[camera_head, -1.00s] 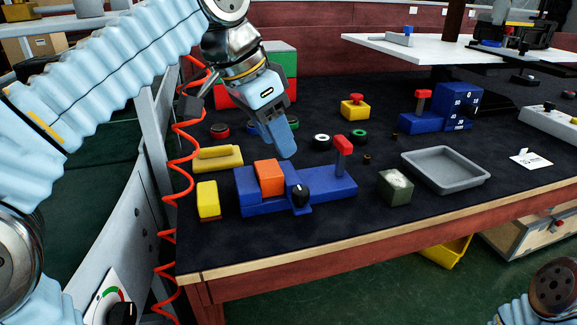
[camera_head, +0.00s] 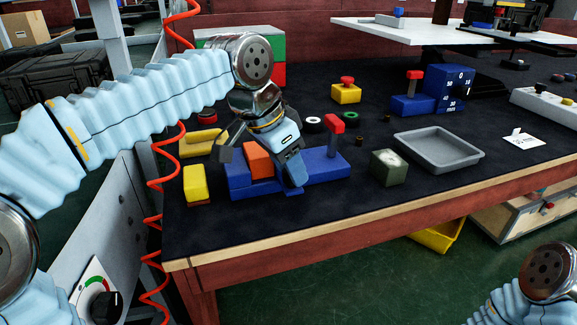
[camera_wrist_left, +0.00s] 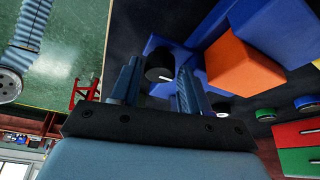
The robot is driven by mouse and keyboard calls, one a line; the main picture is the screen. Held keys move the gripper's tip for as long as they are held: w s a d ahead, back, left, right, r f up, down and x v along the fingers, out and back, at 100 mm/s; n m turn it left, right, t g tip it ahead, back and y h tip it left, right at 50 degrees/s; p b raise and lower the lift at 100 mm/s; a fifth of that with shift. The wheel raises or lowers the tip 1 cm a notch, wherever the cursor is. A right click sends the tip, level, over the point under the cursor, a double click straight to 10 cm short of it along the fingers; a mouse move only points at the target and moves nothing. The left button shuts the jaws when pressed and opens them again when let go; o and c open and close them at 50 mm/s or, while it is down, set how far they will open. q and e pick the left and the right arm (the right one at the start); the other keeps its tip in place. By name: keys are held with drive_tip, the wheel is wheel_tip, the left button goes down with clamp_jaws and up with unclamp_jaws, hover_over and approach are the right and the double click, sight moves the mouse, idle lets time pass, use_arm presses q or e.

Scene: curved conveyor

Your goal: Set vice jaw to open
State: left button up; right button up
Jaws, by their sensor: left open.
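A blue vice-like fixture (camera_head: 326,170) lies near the table's front left, with an orange block (camera_head: 258,160) between blue parts and a red-topped lever (camera_head: 335,123) at its right end. In the left wrist view the fixture's blue body (camera_wrist_left: 272,28) and orange block (camera_wrist_left: 240,65) show at upper right. My left gripper (camera_head: 293,180) is down at the fixture's front, right of the orange block. Its fingers are open on either side of a black knob (camera_wrist_left: 159,66); contact cannot be told. The gripper hides the knob in the head view. My right gripper is out of view.
A yellow block (camera_head: 197,182) stands left of the fixture; a yellow piece (camera_head: 200,143) lies behind it. A green-grey cube (camera_head: 389,168) and a grey tray (camera_head: 478,157) sit to the right. A red coiled cable (camera_head: 153,225) hangs left of the table.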

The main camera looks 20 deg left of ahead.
use_arm(q)
clamp_jaws()
drive_tip(key=shift+w+d+r+p, duration=0.1)
drive_tip(key=shift+w+d+p, duration=0.4)
drive_tip(key=shift+d, duration=0.2)
drive_tip(key=shift+w+d+r+p, duration=0.1)
drive_tip(key=shift+w+d+p, duration=0.4)
drive_tip(key=shift+d, duration=0.2)
drive_tip(key=shift+f, duration=0.1)
drive_tip(key=shift+c, duration=0.9)
unclamp_jaws()
drive_tip(key=shift+o, duration=0.9)
drive_tip(key=p+v, duration=0.2)
drive_tip(key=v, duration=1.1)
drive_tip(key=shift+s+a+r, duration=0.15)
drive_tip(key=shift+r, duration=0.1)
